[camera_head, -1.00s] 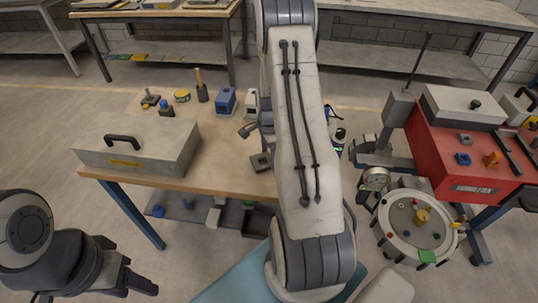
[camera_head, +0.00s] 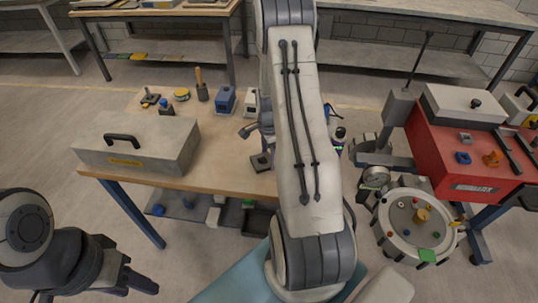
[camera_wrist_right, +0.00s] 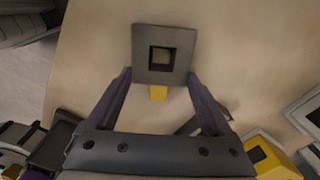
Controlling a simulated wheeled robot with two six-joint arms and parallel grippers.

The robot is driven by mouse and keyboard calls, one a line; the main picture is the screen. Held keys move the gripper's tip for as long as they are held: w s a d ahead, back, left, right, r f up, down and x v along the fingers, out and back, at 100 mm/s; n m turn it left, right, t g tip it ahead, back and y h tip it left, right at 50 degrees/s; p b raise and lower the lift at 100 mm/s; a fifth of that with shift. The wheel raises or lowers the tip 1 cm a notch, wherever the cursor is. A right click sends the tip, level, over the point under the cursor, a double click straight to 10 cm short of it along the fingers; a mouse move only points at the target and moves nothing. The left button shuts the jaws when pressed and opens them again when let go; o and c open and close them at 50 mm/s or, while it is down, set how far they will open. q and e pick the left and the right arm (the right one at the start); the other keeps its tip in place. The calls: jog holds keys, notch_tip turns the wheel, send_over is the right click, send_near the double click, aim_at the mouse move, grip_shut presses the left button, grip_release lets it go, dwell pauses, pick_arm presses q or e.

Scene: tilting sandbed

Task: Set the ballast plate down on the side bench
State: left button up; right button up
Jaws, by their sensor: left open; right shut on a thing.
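The ballast plate (camera_wrist_right: 180,68) is a grey square with a dark square opening in its middle and a small yellow mark at its near edge. My right gripper (camera_wrist_right: 160,76) is shut on it, one finger at each side. In the head view the plate (camera_head: 261,162) shows at the right part of the wooden side bench (camera_head: 225,150), partly behind my right arm. I cannot tell whether it touches the top or hangs just above it. My left gripper (camera_head: 98,290) is open and empty at the lower left, in front of the bench.
A large grey box with a black handle (camera_head: 140,145) fills the bench's left part. Small tools and a blue block (camera_head: 226,99) stand along the back. Bare wood lies between them and the plate. A red cart (camera_head: 465,160) and round sandbed (camera_head: 412,222) stand at right.

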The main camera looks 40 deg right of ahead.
jog(key=shift+f, duration=0.15)
dwell(0.3)
jog(key=o, duration=1.2)
jog(key=shift+c, duration=0.2)
jog(key=shift+r+p, duration=3.25)
jog(key=shift+r, duration=0.8)
